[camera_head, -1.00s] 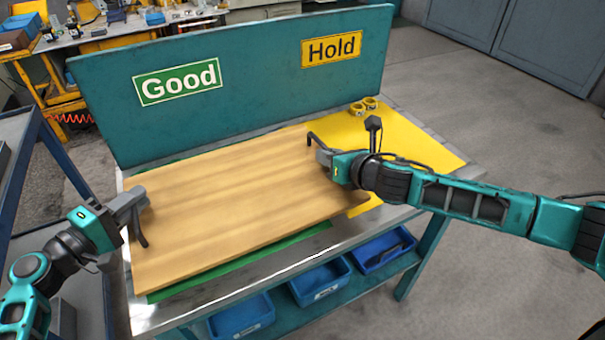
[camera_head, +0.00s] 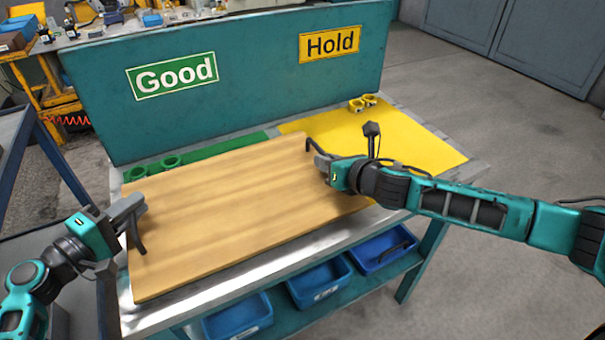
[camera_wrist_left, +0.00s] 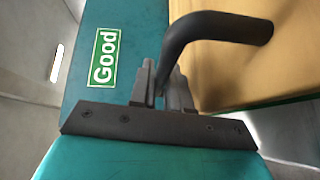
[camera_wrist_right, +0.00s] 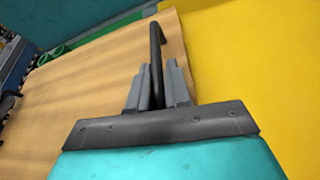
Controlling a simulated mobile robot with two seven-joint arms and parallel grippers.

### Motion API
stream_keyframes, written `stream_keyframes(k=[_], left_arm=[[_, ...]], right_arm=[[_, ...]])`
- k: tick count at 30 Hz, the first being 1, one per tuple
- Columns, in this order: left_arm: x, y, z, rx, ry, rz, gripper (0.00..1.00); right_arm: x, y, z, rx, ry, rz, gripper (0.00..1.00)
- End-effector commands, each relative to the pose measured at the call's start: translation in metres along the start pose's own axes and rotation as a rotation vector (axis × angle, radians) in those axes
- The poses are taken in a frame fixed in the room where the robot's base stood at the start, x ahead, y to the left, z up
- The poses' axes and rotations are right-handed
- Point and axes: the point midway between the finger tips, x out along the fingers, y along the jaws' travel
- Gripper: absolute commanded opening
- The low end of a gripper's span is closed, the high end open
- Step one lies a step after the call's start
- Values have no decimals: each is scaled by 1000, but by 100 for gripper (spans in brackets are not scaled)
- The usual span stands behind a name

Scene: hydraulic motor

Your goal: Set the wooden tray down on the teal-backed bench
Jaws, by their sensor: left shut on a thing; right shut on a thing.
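The wooden tray (camera_head: 240,210) is a flat light-brown board with a dark handle at each end. It lies roughly level over the front part of the teal-backed bench (camera_head: 190,306). I cannot tell whether its underside touches the bench top. My left gripper (camera_head: 130,212) is shut on the left handle, which shows as a dark curved bar in the left wrist view (camera_wrist_left: 215,28). My right gripper (camera_head: 325,165) is shut on the right handle, also seen in the right wrist view (camera_wrist_right: 156,60). The tray's top is empty.
The teal back panel (camera_head: 255,85) carries a green Good sign (camera_head: 172,77) and a yellow Hold sign (camera_head: 330,44). Green rings (camera_head: 155,167) and yellow rings (camera_head: 362,103) sit on the green mat (camera_head: 235,145) and yellow mat (camera_head: 400,142). Blue bins (camera_head: 320,285) are below.

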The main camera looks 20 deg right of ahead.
Motion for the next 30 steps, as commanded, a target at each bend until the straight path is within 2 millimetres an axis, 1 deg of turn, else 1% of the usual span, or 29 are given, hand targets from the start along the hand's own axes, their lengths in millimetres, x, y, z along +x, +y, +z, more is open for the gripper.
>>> stream_keyframes(k=[1, 7, 8, 15, 16, 22, 25, 28, 30], left_arm=[[3, -4, 4, -1, -10, 4, 0], [3, -14, 5, -1, -10, 4, 0], [3, -16, 6, -2, -11, 1, 18], [2, -13, 3, -1, -6, 1, 41], [2, -13, 3, -1, -5, 1, 42], [1, -13, 2, 0, -2, 0, 42], [-3, -13, 1, 0, -1, 0, 42], [-15, -14, 2, -2, -1, -1, 42], [-29, -14, 2, -1, -1, -3, 42]], right_arm=[[2, 3, -2, 8, -6, 10, 0], [6, 1, -11, 8, -6, 10, 0], [6, 1, -13, 9, -2, 9, 19], [5, 0, -11, 4, -1, 5, 42], [5, -1, -11, 4, -1, 4, 43], [5, -2, -12, 2, 0, 2, 43], [5, -2, -12, 1, 0, 1, 43], [5, -2, -12, 1, 0, 1, 43], [5, -2, -12, 1, 0, 1, 43]])
